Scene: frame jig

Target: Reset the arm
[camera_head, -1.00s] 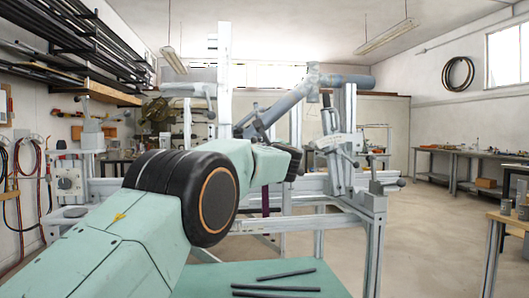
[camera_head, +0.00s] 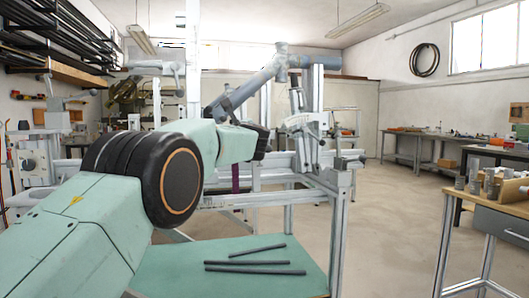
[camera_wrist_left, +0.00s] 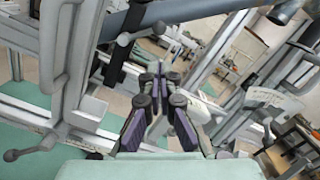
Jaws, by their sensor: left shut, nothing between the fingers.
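My left arm, pale green with a thick black joint, reaches in from the left in the head view. Its gripper (camera_head: 236,178) is mostly hidden behind the arm; only a purple strip shows below the wrist, in front of the metal frame jig (camera_head: 315,185). In the left wrist view my left gripper (camera_wrist_left: 155,78) has its purple-and-black fingers together, with nothing held. A grey tube (camera_head: 249,86) sits in the jig's clamps above and beyond the gripper; it also crosses the top of the wrist view (camera_wrist_left: 190,12). My right gripper is not in view.
A green-topped table (camera_head: 190,262) in front holds 3 dark rods (camera_head: 255,268). A wooden bench (camera_head: 475,215) with small grey parts stands at the right. Jig posts and clamp handles surround the gripper closely. The floor between the jig and the right bench is clear.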

